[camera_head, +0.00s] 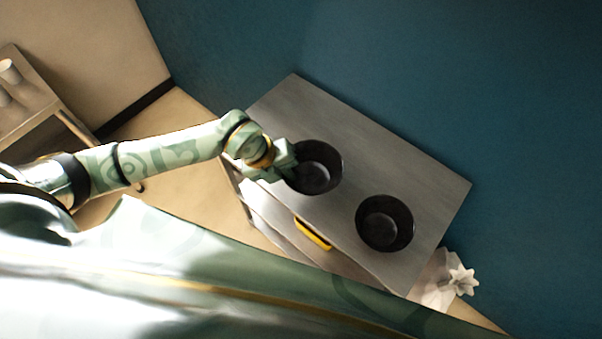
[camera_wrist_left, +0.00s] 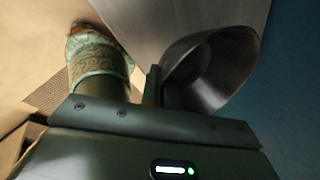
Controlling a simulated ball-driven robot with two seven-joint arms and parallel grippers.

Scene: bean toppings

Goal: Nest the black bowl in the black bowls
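Two black bowls stand upright and apart on the grey cabinet top (camera_head: 365,142). The left black bowl (camera_head: 318,174) is near the middle of the top, and the other black bowl (camera_head: 386,224) is to its lower right, near the front edge. My left gripper (camera_head: 288,170) is at the left rim of the left bowl. In the left wrist view, the fingers (camera_wrist_left: 161,88) are close together at the edge of that bowl (camera_wrist_left: 215,70), with its wall apparently between them. The fingertips are partly hidden. I cannot tell whether the bowl is lifted. My right gripper is not in view.
The cabinet has a yellow handle (camera_head: 312,234) on its front. A blue wall (camera_head: 480,90) stands behind it. A white star-shaped object (camera_head: 461,280) is beyond the cabinet's right end. A shelf unit (camera_head: 28,100) with white cups is at the far left. The cabinet's back part is clear.

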